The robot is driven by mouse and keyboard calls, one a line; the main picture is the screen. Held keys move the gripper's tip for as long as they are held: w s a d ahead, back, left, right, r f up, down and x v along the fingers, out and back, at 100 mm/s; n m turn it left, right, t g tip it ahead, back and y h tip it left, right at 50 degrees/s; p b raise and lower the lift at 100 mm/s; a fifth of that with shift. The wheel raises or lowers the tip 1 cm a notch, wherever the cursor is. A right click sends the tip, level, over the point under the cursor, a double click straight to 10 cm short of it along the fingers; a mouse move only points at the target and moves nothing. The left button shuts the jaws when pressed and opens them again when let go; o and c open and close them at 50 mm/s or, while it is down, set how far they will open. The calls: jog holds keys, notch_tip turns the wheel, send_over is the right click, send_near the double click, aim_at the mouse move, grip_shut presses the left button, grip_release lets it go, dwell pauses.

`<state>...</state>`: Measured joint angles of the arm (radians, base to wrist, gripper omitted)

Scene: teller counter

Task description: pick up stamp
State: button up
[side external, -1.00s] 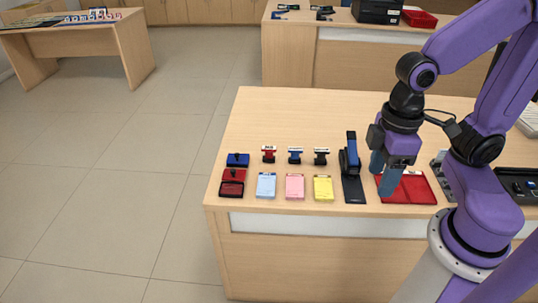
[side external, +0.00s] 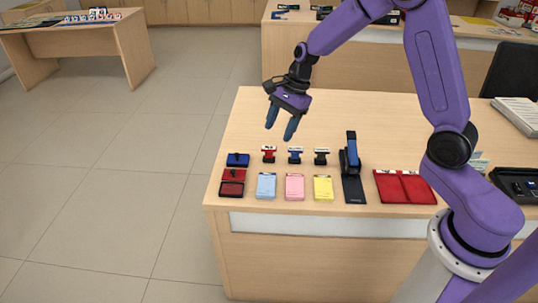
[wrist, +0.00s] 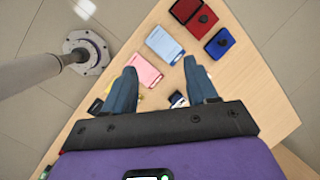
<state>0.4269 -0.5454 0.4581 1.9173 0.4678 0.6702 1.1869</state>
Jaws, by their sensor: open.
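Three small stamps stand in a row on the counter in the side view: a red stamp (side external: 269,154), a blue stamp (side external: 295,155) and a black stamp (side external: 321,156). My gripper (side external: 279,132) is open and empty, tilted with its fingers pointing down, and appears above the row near the red and blue stamps. In the wrist view, a small stamp with a white top (wrist: 178,99) shows between the spread fingers, close to the right one. Its colour is hard to tell, and the fingers hide other parts of the row.
In front of the row lie blue (side external: 266,185), pink (side external: 295,187) and yellow (side external: 323,188) pads. A blue ink pad (side external: 238,160) and red ones (side external: 232,182) lie left. The counter behind is clear.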

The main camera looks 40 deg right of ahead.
aim_at(272, 147)
jog(key=w+d+f+m+t, duration=0.1)
jog(key=w+d+f+m, duration=0.25)
jog(key=d+m, duration=0.2)
jog(key=w+d+f+m+t, duration=0.1)
jog(key=w+d+f+m, duration=0.1)
jog(key=w+d+m, duration=0.35)
jog(key=x, duration=1.1)
jog(key=d+x, duration=0.1)
jog(key=x, duration=0.5)
jog(key=shift+s+d+f, duration=0.1)
jog(key=shift+s+f, duration=0.2)
jog(key=shift+f, duration=0.05)
jog(key=c, duration=1.1)
